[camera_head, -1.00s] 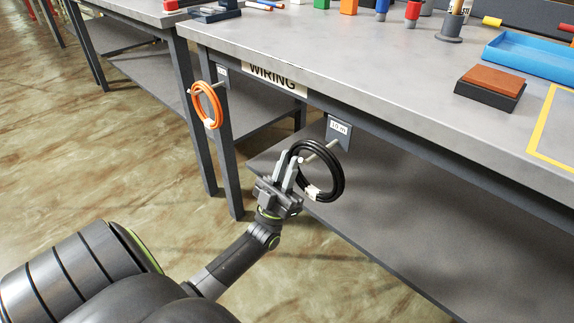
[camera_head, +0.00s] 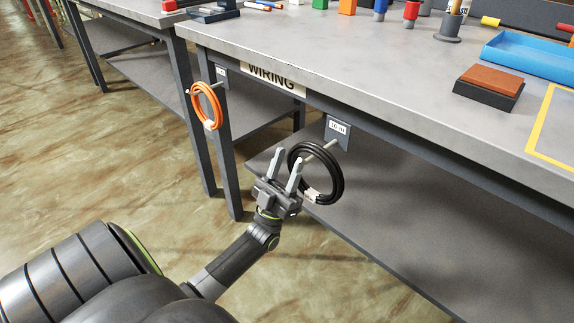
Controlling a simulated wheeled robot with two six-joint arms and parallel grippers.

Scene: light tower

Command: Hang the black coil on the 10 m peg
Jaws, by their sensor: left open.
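The black coil (camera_head: 341,179) hangs around the peg (camera_head: 323,149) that sticks out from the bench front under a label plate reading "10 m" (camera_head: 338,130). A white tag (camera_head: 312,195) shows at the coil's lower left. My left gripper (camera_head: 285,167) is open, its two fingers spread, just left of the coil. No part of the coil shows between the fingers. The right finger is close in front of the coil's left edge; I cannot tell if they touch. My right gripper is not in view.
An orange coil (camera_head: 217,107) hangs on another peg left of the "WIRING" sign (camera_head: 272,77). The bench top (camera_head: 330,62) carries a blue tray (camera_head: 530,55), a brown block on a dark base (camera_head: 489,86) and several small items. A lower shelf (camera_head: 390,215) runs beneath.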

